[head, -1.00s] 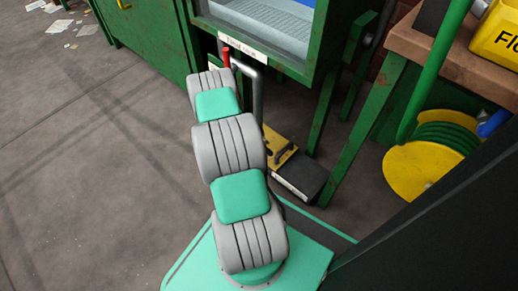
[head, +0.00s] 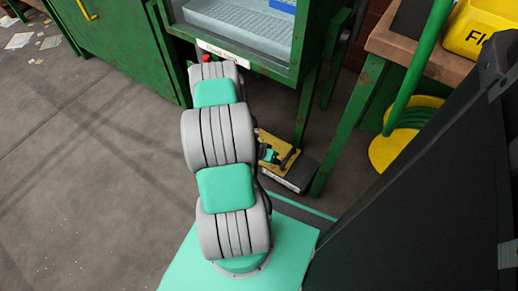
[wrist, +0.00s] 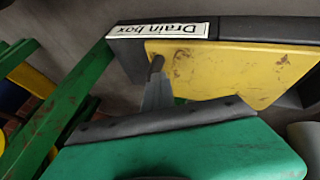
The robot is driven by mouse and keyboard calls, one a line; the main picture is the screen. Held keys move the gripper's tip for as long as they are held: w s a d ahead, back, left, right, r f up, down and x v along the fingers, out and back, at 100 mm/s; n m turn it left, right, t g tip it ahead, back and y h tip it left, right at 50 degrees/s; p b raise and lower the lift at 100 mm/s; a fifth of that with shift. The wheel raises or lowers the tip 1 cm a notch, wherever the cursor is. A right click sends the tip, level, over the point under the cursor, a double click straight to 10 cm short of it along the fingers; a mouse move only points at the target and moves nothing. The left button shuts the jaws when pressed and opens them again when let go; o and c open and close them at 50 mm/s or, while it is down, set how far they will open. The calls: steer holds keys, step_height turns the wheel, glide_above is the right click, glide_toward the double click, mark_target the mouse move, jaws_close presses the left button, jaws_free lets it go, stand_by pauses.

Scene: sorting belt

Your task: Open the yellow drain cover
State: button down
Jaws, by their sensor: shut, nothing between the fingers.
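Contact cannot be told. My arm and gripper body hide part of the cover.
The green machine (head: 262,62) with its tray stands above the cover, and a rusty green leg (head: 335,135) stands close on its right. A yellow hose reel (head: 390,155) is further right. Open floor (head: 80,180) lies to the left.

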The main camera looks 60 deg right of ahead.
steer(key=s, duration=0.5)
steer(key=s+a+p, duration=0.1)
steer(key=s, duration=0.1)
steer(key=shift+s+f, duration=0.1)
steer(key=shift+s, duration=0.3)
steer(key=shift+w, duration=0.1)
